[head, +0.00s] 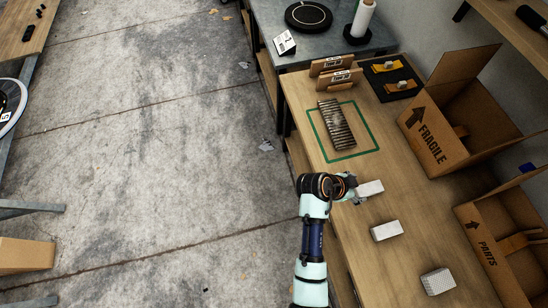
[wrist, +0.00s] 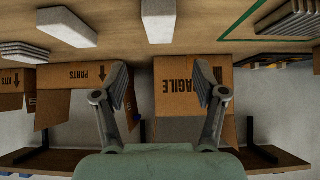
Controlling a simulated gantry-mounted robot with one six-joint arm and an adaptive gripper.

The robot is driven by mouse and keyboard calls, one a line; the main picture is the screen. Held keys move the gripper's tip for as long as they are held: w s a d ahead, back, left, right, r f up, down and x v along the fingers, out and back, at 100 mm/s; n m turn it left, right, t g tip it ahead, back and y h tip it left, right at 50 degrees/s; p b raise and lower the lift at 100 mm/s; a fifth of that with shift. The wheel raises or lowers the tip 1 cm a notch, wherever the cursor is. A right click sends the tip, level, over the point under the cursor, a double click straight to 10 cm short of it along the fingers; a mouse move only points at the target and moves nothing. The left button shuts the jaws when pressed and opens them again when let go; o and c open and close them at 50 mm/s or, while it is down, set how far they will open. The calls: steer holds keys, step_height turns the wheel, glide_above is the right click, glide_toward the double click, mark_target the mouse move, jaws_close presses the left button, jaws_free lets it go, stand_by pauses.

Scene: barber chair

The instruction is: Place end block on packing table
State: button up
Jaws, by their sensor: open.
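Several pale blocks lie on the wooden packing table (head: 345,240); which one is the end block I cannot tell. The nearest white block (head: 370,188) is just right of my gripper (head: 357,191) in the head view. A second white block (head: 387,231) lies lower, and a speckled grey block (head: 438,281) lies farther down. In the wrist view my gripper (wrist: 163,80) is open and empty, its fingers wide apart. The nearest white block (wrist: 158,20) shows at the top, lined up between the fingers; another white block (wrist: 68,27) is to its left.
A ribbed grey part (head: 336,123) lies inside a green outline (head: 354,155). Open cartons marked FRAGILE (head: 433,143) and PARTS (head: 487,247) stand along the right. A black tray (head: 390,80) and wooden holders (head: 334,67) are at the back. Bare tabletop lies around the blocks.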

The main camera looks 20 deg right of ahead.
steer(key=w+a+r+n+t+y, duration=0.2)
steer(key=w+a+r+n+t, duration=0.15)
steer(key=a+r, duration=0.35)
steer(key=w+a+r+n+t+y, duration=0.25)
steer(key=a+r+n, duration=0.2)
steer(key=a, duration=0.35)
steer(key=w+a+r+n+t+y, duration=0.1)
steer(key=w+a+r+n+t, duration=0.35)
steer(key=a, duration=0.35)
steer(key=s+a+r+n+t+y, duration=0.3)
steer(key=a+r+n, duration=0.3)
steer(key=a+r, duration=0.3)
steer(key=shift+s+a+r+y, duration=0.3)
steer(key=shift+a+y, duration=0.15)
